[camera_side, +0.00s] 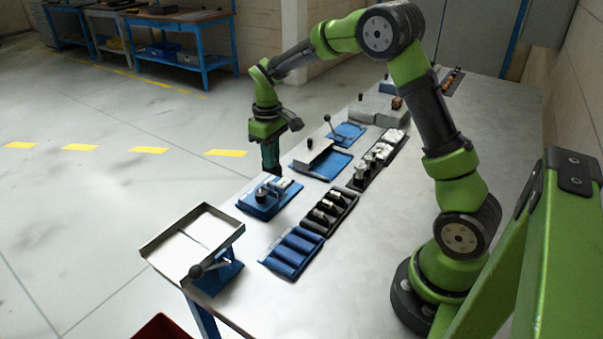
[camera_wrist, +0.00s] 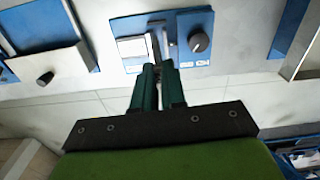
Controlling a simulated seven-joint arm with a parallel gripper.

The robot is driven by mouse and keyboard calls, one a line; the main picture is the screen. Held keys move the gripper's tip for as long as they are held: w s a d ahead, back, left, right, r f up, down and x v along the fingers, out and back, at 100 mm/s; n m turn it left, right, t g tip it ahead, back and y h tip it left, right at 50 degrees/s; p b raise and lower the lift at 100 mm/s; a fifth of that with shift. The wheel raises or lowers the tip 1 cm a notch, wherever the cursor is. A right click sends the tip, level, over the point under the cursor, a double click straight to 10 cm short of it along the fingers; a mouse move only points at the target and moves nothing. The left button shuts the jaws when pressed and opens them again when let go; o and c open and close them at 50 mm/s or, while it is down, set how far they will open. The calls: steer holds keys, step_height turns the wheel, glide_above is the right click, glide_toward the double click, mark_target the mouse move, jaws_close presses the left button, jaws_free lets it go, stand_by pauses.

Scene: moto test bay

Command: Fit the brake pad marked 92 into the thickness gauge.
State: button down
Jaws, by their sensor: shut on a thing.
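The thickness gauge is most likely the blue fixture (camera_side: 268,198) near the table's far edge. It has a blue base, a dark round knob and pale plates, and it also shows in the wrist view (camera_wrist: 188,67). My gripper (camera_side: 270,166) points down just above and behind it. In the wrist view my gripper (camera_wrist: 158,66) has its green fingers close together over the middle of the gauge. They are shut on a thin dark piece (camera_wrist: 154,48), seen edge-on, which looks like a brake pad. Its marking is not readable. I cannot tell whether it touches the gauge.
A black rack (camera_side: 318,228) holds several dark pieces, with an empty-looking blue tray (camera_side: 291,254) in front of it. A white-topped tray (camera_side: 198,245) with a lever stands at the table's near corner. A blue fixture (camera_side: 337,172) lies farther along.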

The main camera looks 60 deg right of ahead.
mark_target(271, 171)
steer(key=shift+w+d+r+m, duration=0.1)
steer(key=shift+w+r+m, duration=0.1)
steer(key=shift+m, duration=0.1)
steer(key=shift+f, duration=2.65)
steer(key=shift+f, duration=0.6)
steer(key=c, duration=1.1)
jaws_free()
steer(key=shift+r, duration=3.55)
